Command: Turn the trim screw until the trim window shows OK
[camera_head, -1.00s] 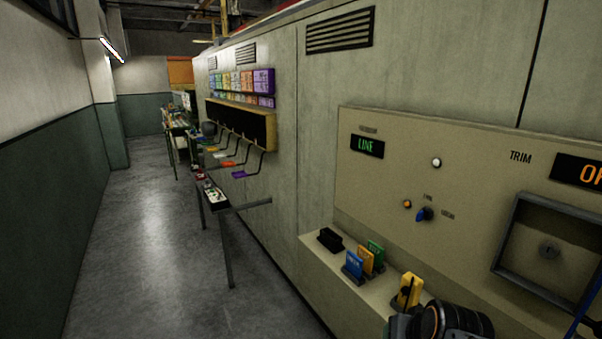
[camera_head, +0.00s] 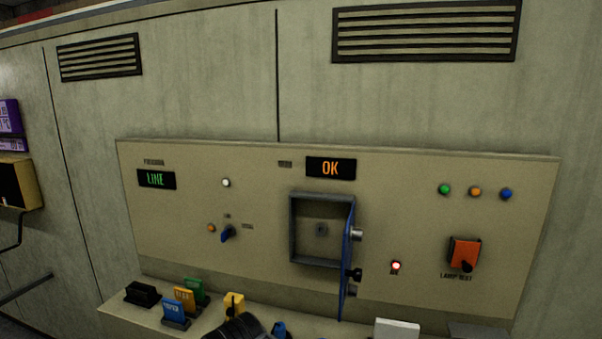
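The trim window (camera_head: 330,168) on the beige panel shows OK in orange letters. Below it is a square recessed box with a dark frame (camera_head: 292,232). The trim screw (camera_head: 322,229) is a small round grey head on the back of this box, with nothing touching it. The box's blue door (camera_head: 347,262) stands open at its right side, seen nearly edge-on. A dark rounded part of my arm shows at the bottom edge, below and left of the box. My gripper's fingertips do not show.
A ledge (camera_head: 117,307) under the panel bears a black block (camera_head: 141,293), blue, orange, green and yellow tags, and a white block (camera_head: 396,329). Left are a LINE display (camera_head: 156,180) and a blue knob (camera_head: 228,234); right are a lit red lamp (camera_head: 396,266) and an orange switch (camera_head: 464,252).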

